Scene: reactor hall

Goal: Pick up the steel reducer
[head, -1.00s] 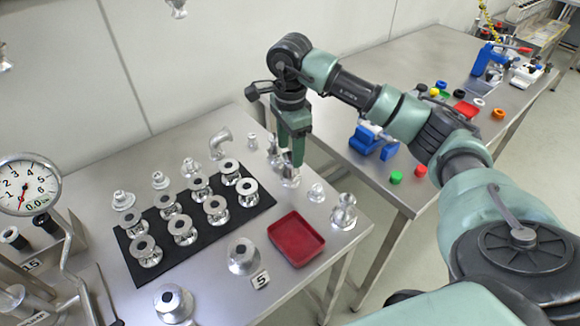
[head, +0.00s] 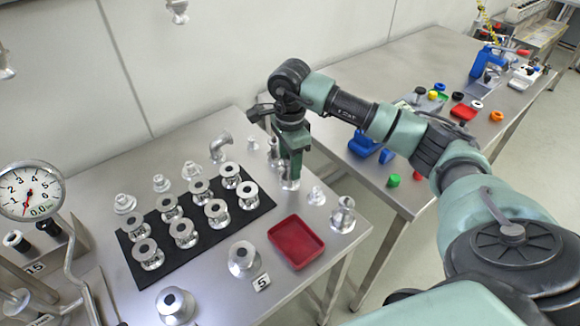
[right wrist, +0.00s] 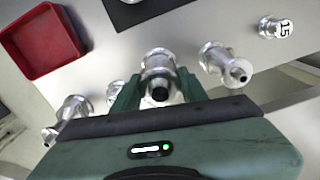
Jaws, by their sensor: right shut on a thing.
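My right gripper (head: 289,172) points down at the back right of the near steel table. Its fingers are shut on a shiny steel fitting, which I take to be the steel reducer (head: 290,185). In the right wrist view the gripper (right wrist: 160,88) has one finger on each side of the reducer (right wrist: 158,64), whose dark round bore faces the camera. In the head view the fingers hide most of it, and I cannot tell whether it touches the table. My left gripper is not in view.
A black mat (head: 136,265) with several flanged spools lies to the left. A red tray (head: 296,243) stands in front. Steel fittings stand close by, including an elbow (head: 220,148), a small fitting (head: 316,196) and a larger one (head: 342,215). A second table is at the right.

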